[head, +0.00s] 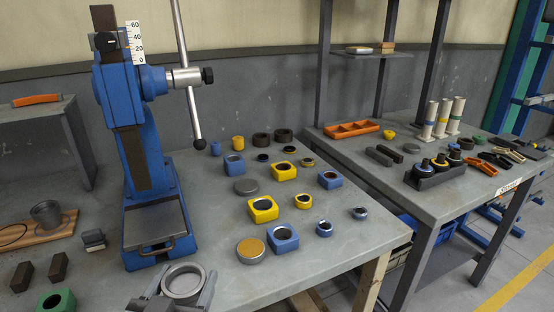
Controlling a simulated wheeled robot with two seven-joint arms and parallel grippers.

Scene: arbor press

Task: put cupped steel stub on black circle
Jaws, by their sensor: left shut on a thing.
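My left gripper (181,292) is at the bottom edge, in front of the blue press. It is shut on a round, cupped grey steel piece, which looks like the cupped steel stub (183,279), with its hollow facing up. A black circle (12,235) is drawn on the wooden board (36,238) at the left edge, and its inside looks empty. A dark grey cup (46,213) stands on the same board, right of the circle. The held piece is to the right of the board and apart from it. My right gripper is not in view.
The blue arbor press (150,175) stands between the board and many blue and yellow blocks (263,209). Small grey blocks (93,240), dark blocks (59,266) and a green ring (56,302) lie between the board and gripper. A second table (388,178) is at right.

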